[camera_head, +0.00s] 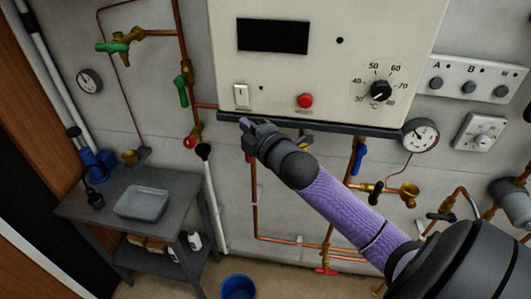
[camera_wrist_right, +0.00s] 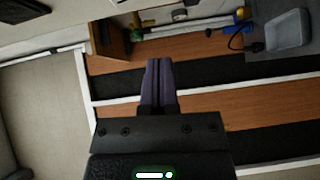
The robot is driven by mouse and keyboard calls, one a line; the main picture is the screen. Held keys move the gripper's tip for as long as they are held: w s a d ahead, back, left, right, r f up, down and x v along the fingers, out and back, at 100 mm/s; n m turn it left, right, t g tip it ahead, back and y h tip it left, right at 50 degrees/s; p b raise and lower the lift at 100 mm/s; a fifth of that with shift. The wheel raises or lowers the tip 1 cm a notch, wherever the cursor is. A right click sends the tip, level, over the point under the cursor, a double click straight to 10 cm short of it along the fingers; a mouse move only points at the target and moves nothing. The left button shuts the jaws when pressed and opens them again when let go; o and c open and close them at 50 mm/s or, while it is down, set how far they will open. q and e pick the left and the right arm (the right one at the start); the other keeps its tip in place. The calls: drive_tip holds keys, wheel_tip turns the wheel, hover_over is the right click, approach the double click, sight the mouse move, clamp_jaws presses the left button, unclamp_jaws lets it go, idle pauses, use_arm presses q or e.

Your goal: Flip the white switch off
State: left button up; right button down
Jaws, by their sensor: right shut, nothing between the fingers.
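The white switch (camera_head: 241,95) is a small upright rocker at the lower left of the pale control panel (camera_head: 280,72). A dark display and a red button (camera_head: 305,100) are on the same panel. My right gripper (camera_head: 245,126) is below the switch, near the panel's dark bottom edge, and apart from the switch in the picture. In the right wrist view its fingers (camera_wrist_right: 157,82) are together with nothing between them. The switch is not seen in the right wrist view. My left gripper is in neither view.
A temperature dial (camera_head: 380,91) is at the panel's right. Copper pipes with a green valve handle (camera_head: 181,91) run left of the panel. A grey table (camera_head: 90,207) bears a grey tray (camera_head: 142,202). A blue bucket (camera_head: 238,287) stands on the floor.

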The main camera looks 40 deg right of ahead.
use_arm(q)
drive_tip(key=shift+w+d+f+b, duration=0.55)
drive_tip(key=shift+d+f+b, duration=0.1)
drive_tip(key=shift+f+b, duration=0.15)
use_arm(e)
drive_tip(key=s+f, duration=0.1)
drive_tip(key=s, duration=0.5)
drive_tip(key=shift+s+d+f, duration=0.2)
drive_tip(key=shift+s+d, duration=0.05)
drive_tip(key=shift+d, duration=0.1)
drive_tip(key=shift+s, duration=0.1)
